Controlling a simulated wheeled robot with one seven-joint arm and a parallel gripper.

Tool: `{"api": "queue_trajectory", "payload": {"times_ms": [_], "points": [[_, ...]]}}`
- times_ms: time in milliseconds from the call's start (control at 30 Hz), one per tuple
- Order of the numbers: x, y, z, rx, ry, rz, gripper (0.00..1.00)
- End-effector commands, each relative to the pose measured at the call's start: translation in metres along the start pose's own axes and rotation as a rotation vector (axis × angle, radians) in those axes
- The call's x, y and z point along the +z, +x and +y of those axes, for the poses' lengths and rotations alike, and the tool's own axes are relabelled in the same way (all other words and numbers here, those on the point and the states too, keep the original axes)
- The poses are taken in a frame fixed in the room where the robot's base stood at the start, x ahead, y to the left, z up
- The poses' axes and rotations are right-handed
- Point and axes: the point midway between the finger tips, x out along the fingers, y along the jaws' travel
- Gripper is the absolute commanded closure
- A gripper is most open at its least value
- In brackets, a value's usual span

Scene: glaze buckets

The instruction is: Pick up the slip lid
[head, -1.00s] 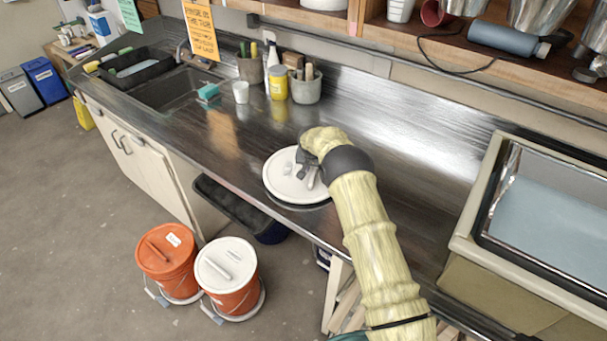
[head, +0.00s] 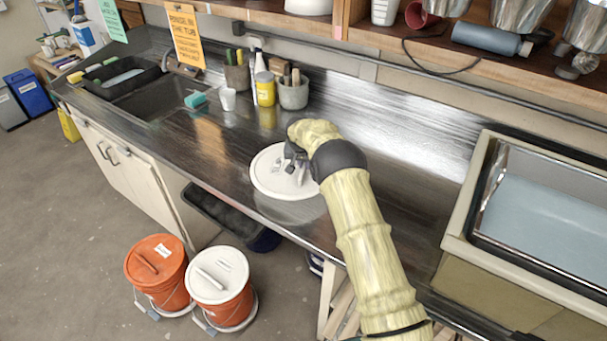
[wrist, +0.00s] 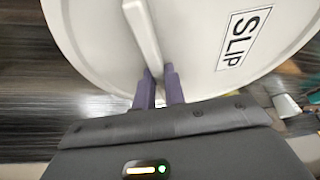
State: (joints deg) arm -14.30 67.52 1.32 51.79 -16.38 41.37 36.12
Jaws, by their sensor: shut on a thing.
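The slip lid (head: 268,181) is a round white lid over the steel counter in the head view. In the wrist view the lid (wrist: 90,45) fills the top, with a label reading "SLIP" and a raised bar handle (wrist: 143,32). My gripper (wrist: 159,88) is shut on the handle, its two purple fingers on either side of it. In the head view my gripper (head: 297,172) covers the lid's right part. A shadow or reflection below the lid suggests it is off the counter, but the gap is hard to judge.
An orange-lidded bucket (head: 158,270) and a white-lidded orange bucket (head: 218,283) stand on the floor before the counter. A sink (head: 150,100) lies left, a yellow jar (head: 265,89) and tool pots at the back, a large basin (head: 540,210) right. A shelf (head: 480,62) runs above.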

Motion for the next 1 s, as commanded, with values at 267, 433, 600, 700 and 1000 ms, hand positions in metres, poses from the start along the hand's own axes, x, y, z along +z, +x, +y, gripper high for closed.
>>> {"api": "queue_trajectory", "payload": {"times_ms": [267,433,600,700,1000], "points": [[-0.019,-0.045,0.000,-0.001,0.000,0.004,1.00],[-0.022,-0.053,0.000,-0.001,-0.001,0.001,1.00],[-0.022,-0.054,0.000,-0.001,-0.001,0.001,1.00],[-0.022,-0.054,0.000,-0.001,0.000,0.001,1.00],[-0.024,-0.056,0.000,-0.001,0.000,0.002,1.00]]}}
